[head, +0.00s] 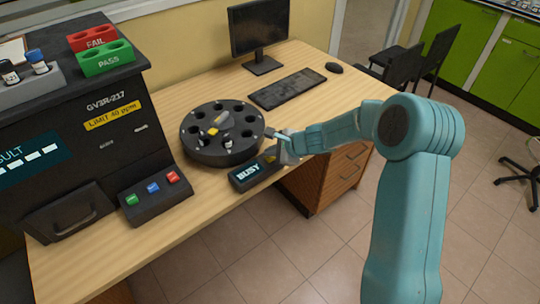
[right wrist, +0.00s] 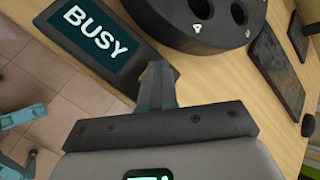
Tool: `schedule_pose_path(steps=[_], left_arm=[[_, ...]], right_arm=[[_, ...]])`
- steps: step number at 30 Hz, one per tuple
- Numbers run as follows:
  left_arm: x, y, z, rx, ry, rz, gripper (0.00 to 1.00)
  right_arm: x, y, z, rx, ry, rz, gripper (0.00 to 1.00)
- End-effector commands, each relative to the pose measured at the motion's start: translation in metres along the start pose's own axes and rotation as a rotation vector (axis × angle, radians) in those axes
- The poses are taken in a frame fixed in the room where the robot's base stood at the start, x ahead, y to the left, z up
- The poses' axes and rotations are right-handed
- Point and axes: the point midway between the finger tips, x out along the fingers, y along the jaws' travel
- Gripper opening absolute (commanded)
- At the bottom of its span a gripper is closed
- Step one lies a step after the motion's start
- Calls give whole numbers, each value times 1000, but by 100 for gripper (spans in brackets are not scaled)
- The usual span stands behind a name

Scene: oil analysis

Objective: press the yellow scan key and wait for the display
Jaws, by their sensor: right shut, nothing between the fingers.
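A small dark scanner box with a lit display (head: 247,173) reading BUSY sits at the desk's front edge, beside the round carousel. A bit of the yellow scan key (head: 270,158) shows at the box's right end, mostly covered by my right gripper (head: 279,148). In the right wrist view the BUSY display (right wrist: 92,33) is large and clear. There the shut, empty fingers of my right gripper (right wrist: 158,72) reach the box's end and hide the key. I cannot tell whether they touch it. My left gripper is not in view.
The black carousel (head: 200,150) with round holes stands just behind the box. A dark analyser (head: 75,130) stands at the left, with a three-button panel (head: 155,197). Red FAIL (head: 88,32) and green PASS (head: 118,64) racks sit on top. A keyboard (head: 287,88) and monitor (head: 260,28) are behind.

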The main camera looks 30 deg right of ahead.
Motion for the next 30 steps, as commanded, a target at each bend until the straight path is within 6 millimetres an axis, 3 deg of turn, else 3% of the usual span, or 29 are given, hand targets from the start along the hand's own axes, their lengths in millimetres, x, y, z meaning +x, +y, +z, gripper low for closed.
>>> schedule_pose_path(steps=[9, 21, 30], left_arm=[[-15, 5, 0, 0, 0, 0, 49], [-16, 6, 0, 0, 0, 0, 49], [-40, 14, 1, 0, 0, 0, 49]], right_arm=[[-12, -9, 9, 0, 0, 1, 0], [-14, -10, 10, 0, 0, 0, 0], [-34, -25, 25, 0, 0, 0, 0]])
